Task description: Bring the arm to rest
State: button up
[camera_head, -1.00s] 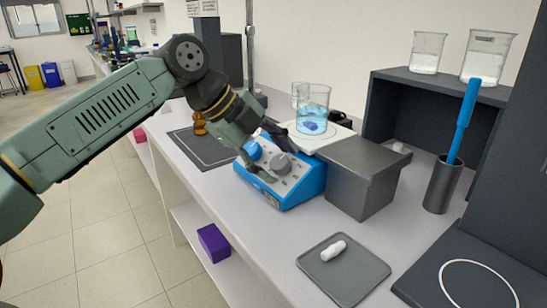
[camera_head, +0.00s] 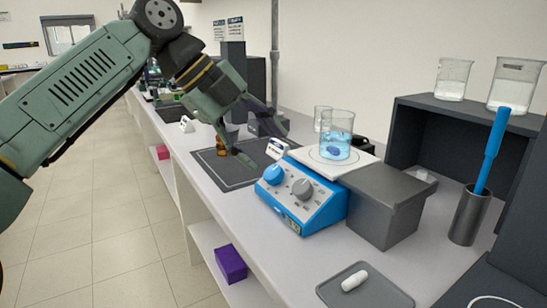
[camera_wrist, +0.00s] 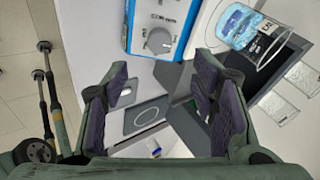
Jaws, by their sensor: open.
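My arm reaches in from the left in the head view. My gripper (camera_head: 262,142) is open and empty, above the dark mat behind and left of the blue stirrer (camera_head: 303,200), apart from its knobs. In the wrist view my open gripper's (camera_wrist: 158,88) two dark-padded fingers stand wide apart with nothing between them. The stirrer's face with a grey knob shows at the top of that view (camera_wrist: 158,40). A beaker (camera_head: 336,135) with blue liquid and a dark blue piece in it stands on the stirrer's white top.
A grey block (camera_head: 384,205) stands right of the stirrer. A grey tray (camera_head: 385,292) holds a white cylinder (camera_head: 354,281). A dark cup (camera_head: 469,216) holds a blue-handled tool. A dark mat (camera_head: 225,170), with a small amber item (camera_head: 222,137), lies left. The floor aisle is clear.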

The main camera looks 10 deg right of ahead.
jog(key=shift+a+r, duration=0.2)
